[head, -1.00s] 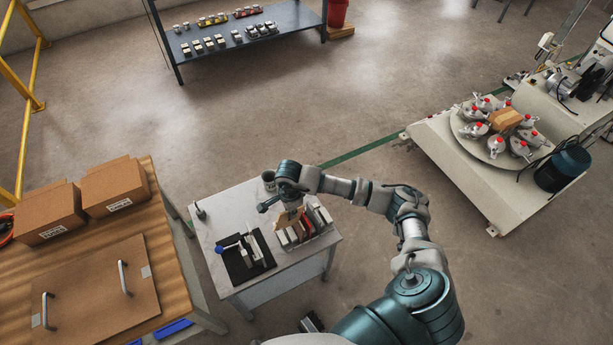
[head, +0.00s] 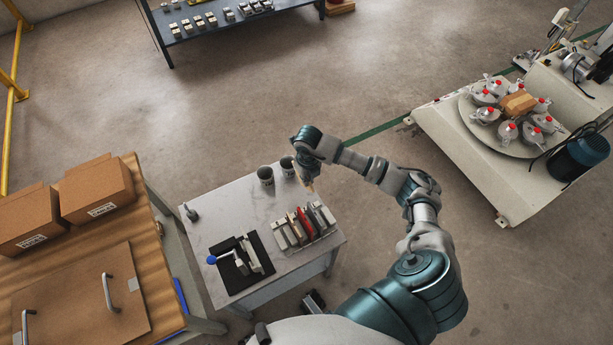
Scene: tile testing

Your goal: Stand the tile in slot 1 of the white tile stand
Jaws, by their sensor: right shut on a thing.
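My right gripper (head: 309,180) hangs over the back right part of the grey table, behind the row of tiles. It is shut on a small tan piece, likely the tile (head: 310,187), of which only a little shows below the fingers. A pale stand (head: 318,239) on the table's right side holds several upright tiles, among them a red one (head: 305,218) and grey and brown ones. The slot numbers are too small to read. The held piece appears apart from the stand. My left gripper is out of view.
A black mat (head: 223,270) with a pale device and blue knob (head: 212,260) lies to the left of the stand. The table's middle is clear.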

